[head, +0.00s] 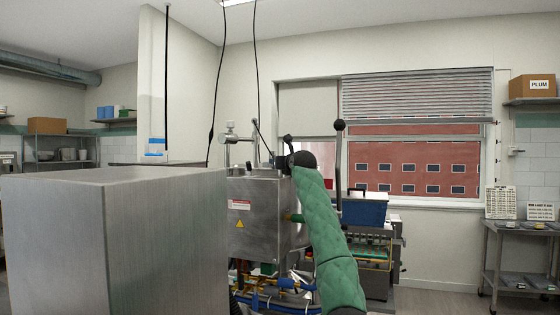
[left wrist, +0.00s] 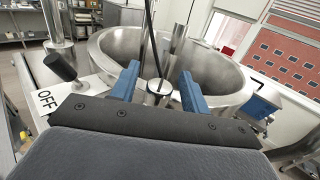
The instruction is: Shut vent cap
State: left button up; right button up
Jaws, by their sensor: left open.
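My left gripper (left wrist: 158,82) shows in the left wrist view with its two blue fingers apart. Between the fingertips is a small round metal cap (left wrist: 159,87) with a dark line across it, at the near side of a steel hopper (left wrist: 105,45). I cannot tell for sure that this is the vent cap, or whether it is open or shut. The fingers are not closed on it; whether they touch it is unclear. In the head view the depositor's steel housing (head: 262,212) stands in the middle, and I cannot make out my left gripper. My right gripper is in neither view.
A black-knobbed lever (left wrist: 62,66) stands left of the fingers, by an OFF label (left wrist: 46,100). In the head view a large steel box (head: 110,245) blocks the lower left. A blue box (head: 366,209) stands behind.

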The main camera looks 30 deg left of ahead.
pick_arm(q)
jog(key=shift+w+a+f, duration=0.25)
jog(key=shift+w+a, duration=0.05)
jog(key=shift+a, duration=0.15)
jog(key=shift+s+d+r, duration=0.15)
jog(key=c, duration=1)
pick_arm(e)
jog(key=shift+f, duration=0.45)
